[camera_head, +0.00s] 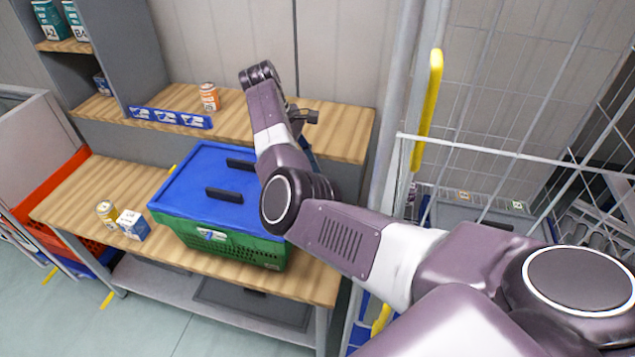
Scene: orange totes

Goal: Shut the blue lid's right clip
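A green crate (228,246) with a blue lid (205,177) stands on the wooden workbench. The lid lies on top of the crate and has two dark handles. My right arm comes in from the right and crosses in front of the lid's right end, so the right clip is hidden. Only a dark part of my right gripper (303,117) shows behind the arm, beyond the lid's right side. Its fingertips are hidden, and I cannot tell if it touches the clip. My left gripper is not in view.
An orange can (209,97) is on the raised shelf behind. A wire cage with a yellow handle (427,110) stands at the right.

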